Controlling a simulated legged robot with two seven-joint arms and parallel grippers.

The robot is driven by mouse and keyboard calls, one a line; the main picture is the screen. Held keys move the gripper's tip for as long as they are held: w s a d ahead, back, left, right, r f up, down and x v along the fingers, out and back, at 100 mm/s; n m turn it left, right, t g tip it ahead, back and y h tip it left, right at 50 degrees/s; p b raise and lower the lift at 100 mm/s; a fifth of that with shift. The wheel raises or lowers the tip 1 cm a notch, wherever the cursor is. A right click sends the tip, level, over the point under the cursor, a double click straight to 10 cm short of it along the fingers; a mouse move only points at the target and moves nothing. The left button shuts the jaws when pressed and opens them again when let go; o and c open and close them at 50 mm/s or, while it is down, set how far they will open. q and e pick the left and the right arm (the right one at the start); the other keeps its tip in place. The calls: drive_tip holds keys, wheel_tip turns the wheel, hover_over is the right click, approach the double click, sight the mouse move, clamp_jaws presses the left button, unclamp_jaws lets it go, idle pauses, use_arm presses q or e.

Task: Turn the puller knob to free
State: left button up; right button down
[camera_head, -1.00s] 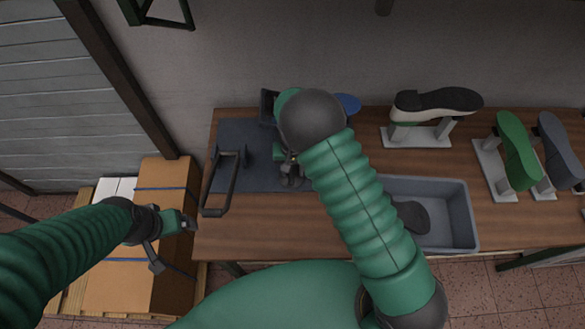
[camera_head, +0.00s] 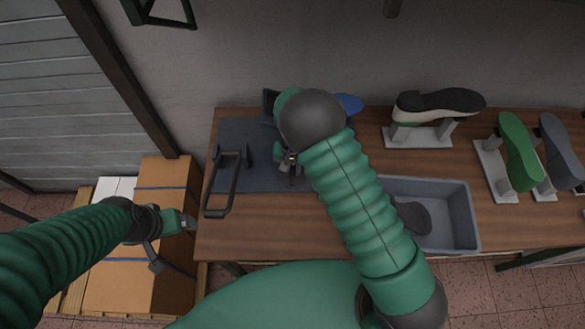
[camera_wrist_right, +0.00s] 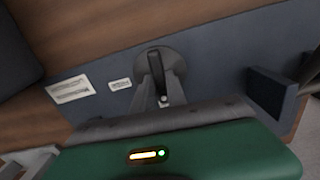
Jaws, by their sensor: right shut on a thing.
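The puller knob (camera_wrist_right: 157,68) is a dark bar on a round grey disc, on the dark blue-grey puller base (camera_wrist_right: 210,75). In the right wrist view the bar stands nearly upright between my right gripper's fingers (camera_wrist_right: 157,98), which are shut on it. In the head view my right gripper (camera_head: 291,167) is over the base, and my arm hides part of it; the knob is hard to make out there. My left gripper (camera_head: 172,242) is open and empty, left of the table, over the cardboard boxes.
Two white labels lie left of the knob; one is a small plate (camera_wrist_right: 120,84). A dark looped handle (camera_head: 222,190) stands at the base's left. A grey bin (camera_head: 462,215) holds a dark sole. Shoe lasts on stands, one green (camera_head: 518,160), stand at the right. Bare table lies in front.

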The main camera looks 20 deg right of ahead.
drive_tip(key=m+p, duration=0.1)
drive_tip(key=m, duration=0.2)
drive_tip(key=shift+r+m, duration=0.1)
drive_tip(key=shift+m, duration=0.3)
drive_tip(key=m, duration=0.4)
drive_tip(key=shift+m+p, duration=0.3)
drive_tip(key=shift+p, duration=0.1)
drive_tip(key=m+p, duration=0.1)
drive_tip(key=m, duration=0.3)
drive_tip(key=shift+w+m+p, duration=0.1)
drive_tip(key=shift+m+p, duration=0.3)
drive_tip(key=shift+m, duration=2)
drive_tip(key=c, duration=1.4)
unclamp_jaws()
drive_tip(key=shift+a, duration=0.1)
drive_tip(key=shift+o, duration=0.3)
drive_tip(key=shift+r, duration=0.1)
